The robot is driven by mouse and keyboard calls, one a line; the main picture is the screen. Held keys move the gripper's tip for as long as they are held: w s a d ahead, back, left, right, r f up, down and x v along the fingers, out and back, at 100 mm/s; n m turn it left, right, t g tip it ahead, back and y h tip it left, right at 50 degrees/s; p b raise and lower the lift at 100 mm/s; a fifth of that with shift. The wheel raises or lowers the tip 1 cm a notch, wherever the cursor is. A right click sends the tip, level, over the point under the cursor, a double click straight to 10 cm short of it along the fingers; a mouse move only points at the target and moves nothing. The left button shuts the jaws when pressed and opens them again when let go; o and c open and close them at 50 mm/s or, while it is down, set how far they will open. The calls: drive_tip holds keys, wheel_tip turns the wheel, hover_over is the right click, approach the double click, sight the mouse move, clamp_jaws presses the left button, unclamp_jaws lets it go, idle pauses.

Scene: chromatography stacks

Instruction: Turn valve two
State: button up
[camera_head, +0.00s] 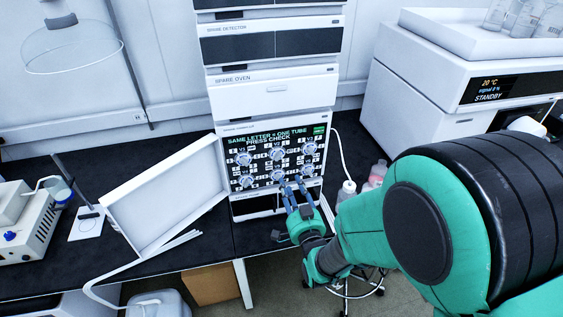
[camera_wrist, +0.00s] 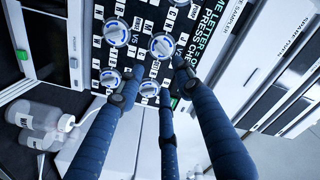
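The valve panel (camera_head: 262,160) is a dark face with two rows of silver round knobs and white labels. Valve two (camera_head: 277,153) is the middle knob of the top row. In the wrist view the panel is turned sideways, and valve two appears to be the knob (camera_wrist: 161,45) beyond my fingertips. My gripper (camera_head: 294,186) is in front of the panel's lower edge in the head view. In the wrist view its blue fingers (camera_wrist: 157,80) are spread apart with nothing held. Another knob (camera_wrist: 150,88) shows between them. I cannot tell whether any finger touches the panel.
A white tilted tray (camera_head: 165,200) stands left of the stack. Bottles (camera_head: 347,190) stand to its right; white bottles (camera_wrist: 40,128) also show at left in the wrist view. The black bench in front is narrow. A large white instrument (camera_head: 425,90) stands at back right.

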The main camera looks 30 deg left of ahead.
sight(280, 158)
drive_tip(key=x, duration=1.2)
drive_tip(key=shift+w+a, duration=0.2)
clamp_jaws()
